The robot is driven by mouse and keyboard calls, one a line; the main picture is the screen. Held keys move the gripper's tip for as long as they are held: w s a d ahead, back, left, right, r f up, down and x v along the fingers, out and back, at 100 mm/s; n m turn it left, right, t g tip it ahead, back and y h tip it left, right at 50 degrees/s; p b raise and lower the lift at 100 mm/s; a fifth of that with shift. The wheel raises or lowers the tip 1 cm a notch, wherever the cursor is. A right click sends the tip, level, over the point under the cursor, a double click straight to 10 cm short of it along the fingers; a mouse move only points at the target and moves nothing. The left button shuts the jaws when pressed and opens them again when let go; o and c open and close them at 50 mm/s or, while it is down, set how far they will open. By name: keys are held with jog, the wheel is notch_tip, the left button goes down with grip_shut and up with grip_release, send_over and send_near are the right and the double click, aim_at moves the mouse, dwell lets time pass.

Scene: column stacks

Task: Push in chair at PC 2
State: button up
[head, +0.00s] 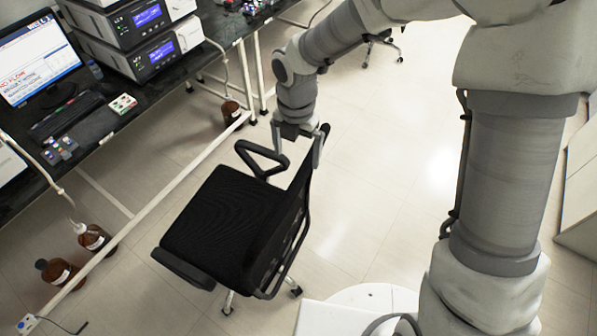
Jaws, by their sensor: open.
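A black office chair (222,222) with armrests and casters stands on the floor in the head view, pulled out from the bench. Its seat faces the bench on the left and its mesh backrest (287,222) is on the right, toward my body. My gripper (298,150) points down at the upper end of the backrest, with its fingers apart on either side of the backrest's edge. Whether the fingers touch it I cannot tell. A monitor (38,60) and a keyboard (68,114) are on the bench in front of the chair; no PC number is readable.
The dark bench top (100,160) carries stacked instruments (140,35). Brown bottles (57,272) stand on the floor below it, and another bottle (231,111) is farther back. A white rail runs low along the bench front. A second chair's casters (383,40) show behind.

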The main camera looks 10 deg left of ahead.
aim_at(299, 177)
notch_tip(299, 177, down, 13)
jog(key=b, duration=0.9)
jog(key=shift+b, duration=0.35)
jog(key=shift+r, duration=0.1)
jog(key=shift+c, duration=0.2)
jog(key=c, duration=1.4)
jog(key=shift+d, duration=0.15)
grip_shut()
jog(key=shift+w, duration=0.15)
